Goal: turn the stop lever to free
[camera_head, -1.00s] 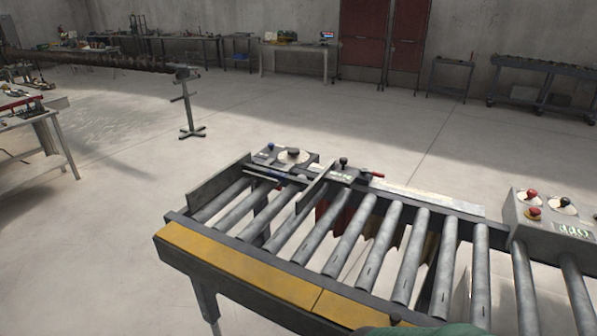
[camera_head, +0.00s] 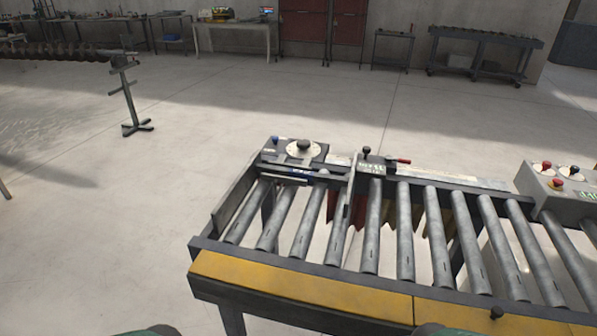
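A stop unit (camera_head: 372,167) with a small label sits on the far rail of the roller conveyor (camera_head: 300,283). A lever with a red grip (camera_head: 402,161) points right from this unit, and a black knob (camera_head: 366,151) stands upright on its top. I cannot tell for sure which of these is the stop lever, and the label is too small to read. An upright plate (camera_head: 351,185) beside the unit reaches across the rollers. Neither gripper is in view. Green parts at the bottom edge appear to be mine.
Left of the stop unit is a panel (camera_head: 283,160) with a round dial and knobs. A grey control box (camera_head: 556,190) with red and black knobs stands at the right. A stand (camera_head: 133,100) supports a long auger at the left. The floor left of the conveyor is clear.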

